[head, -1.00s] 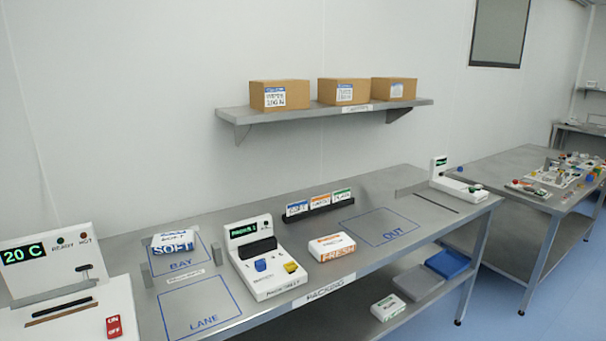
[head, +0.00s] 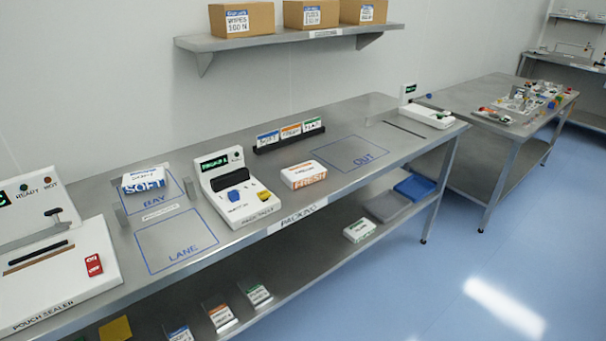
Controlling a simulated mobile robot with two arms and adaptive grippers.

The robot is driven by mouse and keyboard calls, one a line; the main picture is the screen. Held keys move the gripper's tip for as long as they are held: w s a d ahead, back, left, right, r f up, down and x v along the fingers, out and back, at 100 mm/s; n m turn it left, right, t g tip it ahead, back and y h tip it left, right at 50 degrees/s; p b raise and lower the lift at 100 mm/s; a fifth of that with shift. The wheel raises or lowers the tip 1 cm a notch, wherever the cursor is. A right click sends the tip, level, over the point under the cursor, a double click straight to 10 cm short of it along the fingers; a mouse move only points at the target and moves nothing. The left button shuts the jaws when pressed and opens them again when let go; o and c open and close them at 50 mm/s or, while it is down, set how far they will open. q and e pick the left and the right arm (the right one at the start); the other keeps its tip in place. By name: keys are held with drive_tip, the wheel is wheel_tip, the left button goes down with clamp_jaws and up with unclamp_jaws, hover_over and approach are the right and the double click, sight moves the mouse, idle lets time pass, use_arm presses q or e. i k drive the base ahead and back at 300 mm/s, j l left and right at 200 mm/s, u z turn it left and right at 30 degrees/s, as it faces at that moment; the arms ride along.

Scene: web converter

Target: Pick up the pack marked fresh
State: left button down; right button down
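The pack marked FRESH (head: 304,175) is a white block with orange lettering. It lies flat on the steel bench (head: 260,224) near its front edge, to the right of the machine with the small screen and apart from it. Neither of my grippers shows in the head view.
A pack marked SOFT (head: 144,180) sits in the BAY outline. The machine with a blue and a yellow button (head: 230,190) stands left of the FRESH pack. A black holder with several cards (head: 290,136) is behind it. The OUT outline (head: 352,153) and LANE outline (head: 177,240) are empty.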

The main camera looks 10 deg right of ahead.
sight(297, 177)
drive_tip(key=u, duration=0.25)
drive_tip(key=i+l+u, duration=0.15)
drive_tip(key=u, duration=0.2)
drive_tip(key=i+l+u, duration=0.1)
drive_tip(key=l+u, duration=0.25)
drive_tip(key=i+l+u, duration=0.1)
drive_tip(key=u, duration=0.25)
